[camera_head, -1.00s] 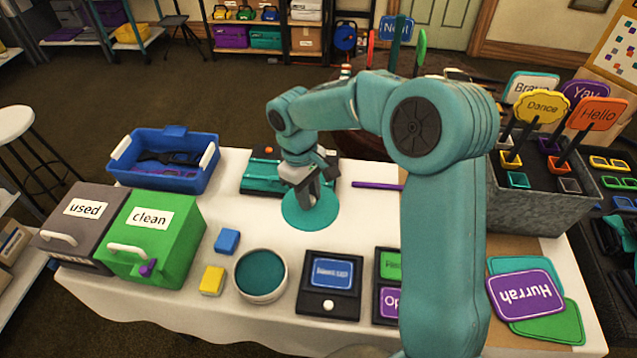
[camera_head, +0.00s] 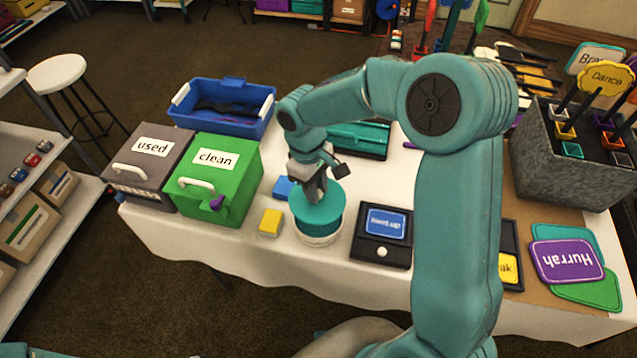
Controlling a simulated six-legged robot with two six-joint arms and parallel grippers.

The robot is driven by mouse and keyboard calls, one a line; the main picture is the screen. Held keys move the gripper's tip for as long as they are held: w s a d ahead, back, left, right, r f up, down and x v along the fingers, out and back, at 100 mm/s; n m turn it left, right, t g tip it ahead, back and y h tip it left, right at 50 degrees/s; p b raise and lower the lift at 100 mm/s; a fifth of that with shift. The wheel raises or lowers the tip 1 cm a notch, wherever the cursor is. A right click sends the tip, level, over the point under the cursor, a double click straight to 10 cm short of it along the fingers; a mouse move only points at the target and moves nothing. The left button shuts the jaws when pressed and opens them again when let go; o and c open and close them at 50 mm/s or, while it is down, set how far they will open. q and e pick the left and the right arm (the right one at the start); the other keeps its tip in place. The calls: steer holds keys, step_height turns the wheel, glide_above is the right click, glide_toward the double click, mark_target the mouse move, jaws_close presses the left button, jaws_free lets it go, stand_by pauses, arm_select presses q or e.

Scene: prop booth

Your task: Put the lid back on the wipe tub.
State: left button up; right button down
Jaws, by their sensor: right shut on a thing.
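The lid is a flat teal disc (camera_head: 325,210). My right gripper (camera_head: 316,192) is shut on it from above, at its middle. I cannot tell how large the gap is. My left gripper is not in view.
A yellow block (camera_head: 270,222) and a partly hidden blue block (camera_head: 284,188) are close to the tub's left. A black box with a blue card (camera_head: 384,225) is close on its right. The green "clean" box (camera_head: 213,180) stands further left. A blue tray (camera_head: 222,108) is behind.

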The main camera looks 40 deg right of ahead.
steer(key=shift+s+f+b, duration=0.1)
steer(key=shift+f+b, duration=0.4)
steer(key=shift+f, duration=0.15)
step_height(320, 180, down, 4)
steer(key=b, duration=0.2)
steer(key=shift+d+r+b, duration=0.15)
steer(key=shift+b, duration=0.25)
steer(key=shift+f+b, duration=0.35)
steer(key=shift+f, duration=0.15)
steer(key=shift+f, duration=0.15)
stand_by(0.6)
steer(key=shift+c, duration=1.9)
jaws_free()
